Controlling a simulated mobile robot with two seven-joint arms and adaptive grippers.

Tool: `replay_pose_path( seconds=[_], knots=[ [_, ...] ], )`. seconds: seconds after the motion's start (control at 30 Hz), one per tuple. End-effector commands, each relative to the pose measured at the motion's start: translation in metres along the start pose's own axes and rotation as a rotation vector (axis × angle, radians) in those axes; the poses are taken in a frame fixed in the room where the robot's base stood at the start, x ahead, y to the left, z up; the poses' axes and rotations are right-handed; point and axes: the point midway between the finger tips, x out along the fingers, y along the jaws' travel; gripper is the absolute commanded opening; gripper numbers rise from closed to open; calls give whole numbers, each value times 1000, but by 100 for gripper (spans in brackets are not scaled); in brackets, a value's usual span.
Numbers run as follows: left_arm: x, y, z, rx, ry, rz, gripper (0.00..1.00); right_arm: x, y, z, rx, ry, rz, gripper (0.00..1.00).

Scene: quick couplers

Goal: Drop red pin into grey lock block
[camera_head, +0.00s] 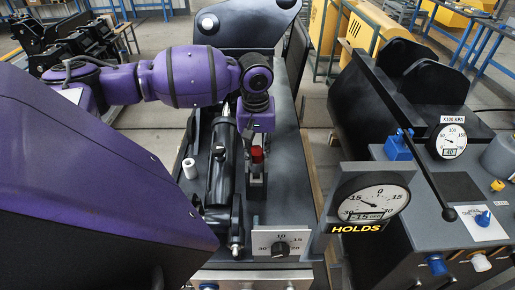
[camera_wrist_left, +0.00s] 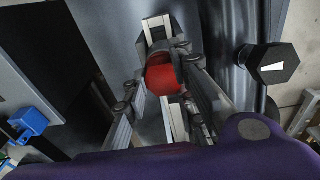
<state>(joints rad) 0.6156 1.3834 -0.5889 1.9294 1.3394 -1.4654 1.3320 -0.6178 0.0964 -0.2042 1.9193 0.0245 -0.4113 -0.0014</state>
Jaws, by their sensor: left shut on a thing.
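The red pin (camera_head: 257,155) shows below my left wrist in the head view, upright as far as I can tell. In the left wrist view the red pin (camera_wrist_left: 163,77) is a rounded red head between the fingers of my left gripper (camera_wrist_left: 165,92). My left gripper (camera_head: 256,150) points down and is shut on the red pin. The grey lock block (camera_head: 256,180) seems to be the narrow grey and dark piece directly under the pin; pale strips of it show in the left wrist view (camera_wrist_left: 156,30). The pin's lower end is hidden. My right gripper is not in view.
A black cylinder (camera_head: 220,165) lies close left of the pin. A small white spool (camera_head: 189,168) stands farther left. A dial plate (camera_head: 282,242) and a round gauge (camera_head: 372,203) reading HOLDS stand in front. A second black bench with a gauge (camera_head: 451,141) is at right.

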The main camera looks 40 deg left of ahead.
Motion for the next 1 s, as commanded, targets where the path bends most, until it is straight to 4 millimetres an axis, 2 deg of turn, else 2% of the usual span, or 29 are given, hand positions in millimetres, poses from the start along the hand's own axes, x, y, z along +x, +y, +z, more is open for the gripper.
replay_pose_path(
  seconds=[0.33, 0.37, 0.5, 0.83, 1.0],
  knots=[
    [6, 0, 0, 0, 0, 1, 6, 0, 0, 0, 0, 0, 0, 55],
    [6, 0, 0, 0, 0, 0, 27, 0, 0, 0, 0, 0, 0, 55],
    [6, 0, 0, 0, 0, 0, 45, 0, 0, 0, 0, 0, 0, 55],
    [4, 0, 0, 0, 0, 0, 46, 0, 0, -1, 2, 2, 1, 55],
    [-15, 0, -1, 1, 3, 1, 46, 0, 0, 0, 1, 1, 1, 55]
  ],
)
